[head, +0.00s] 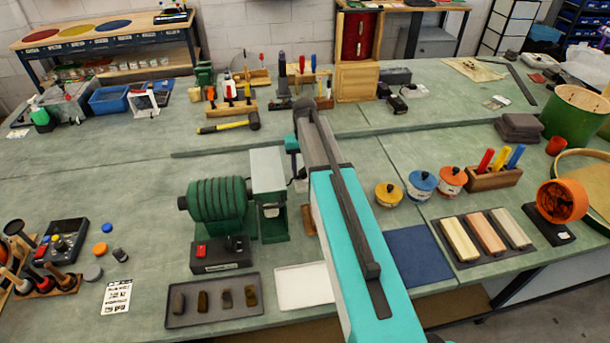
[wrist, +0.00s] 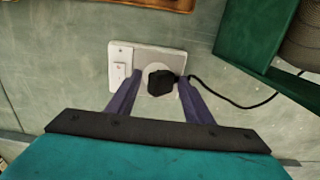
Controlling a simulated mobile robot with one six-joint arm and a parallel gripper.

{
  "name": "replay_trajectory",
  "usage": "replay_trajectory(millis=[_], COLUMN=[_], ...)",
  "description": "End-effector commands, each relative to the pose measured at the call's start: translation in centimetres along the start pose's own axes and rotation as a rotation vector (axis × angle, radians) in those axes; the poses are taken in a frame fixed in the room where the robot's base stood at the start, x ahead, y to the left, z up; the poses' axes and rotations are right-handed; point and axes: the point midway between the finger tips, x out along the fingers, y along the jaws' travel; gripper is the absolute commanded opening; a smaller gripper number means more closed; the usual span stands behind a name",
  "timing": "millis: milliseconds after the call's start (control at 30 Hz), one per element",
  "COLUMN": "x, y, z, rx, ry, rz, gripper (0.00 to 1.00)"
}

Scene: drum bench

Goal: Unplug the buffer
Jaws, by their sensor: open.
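In the wrist view a black plug (wrist: 161,82) sits in a pale socket plate (wrist: 147,62) that has a white switch (wrist: 118,72) on its left. A black cord (wrist: 228,99) runs from the plug to the right. My gripper (wrist: 156,80) is open, with one purple finger on each side of the plug. I cannot tell whether either finger touches it. The green buffer (head: 217,205) stands on the bench in the head view, left of my arm. My arm hides the plug and gripper tips there.
A dark tray (head: 212,299) with several small brown blocks lies before the buffer. A green box edge (wrist: 254,45) rises right of the socket in the wrist view. Colored pots (head: 421,185) stand right of my arm.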

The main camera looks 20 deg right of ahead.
Motion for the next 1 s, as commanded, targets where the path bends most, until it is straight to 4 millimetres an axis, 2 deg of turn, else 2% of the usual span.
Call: replay_trajectory(millis=[267,567,1000], x=[0.23,0.22,-0.62], y=[-0.29,-0.1,0.01], z=[0.08,0.05,0.0], rx=[-0.001,0.0,0.001], ry=[-0.003,-0.002,0.0], rz=[-0.003,0.0,0.001], gripper=[0.5,0.0,0.0])
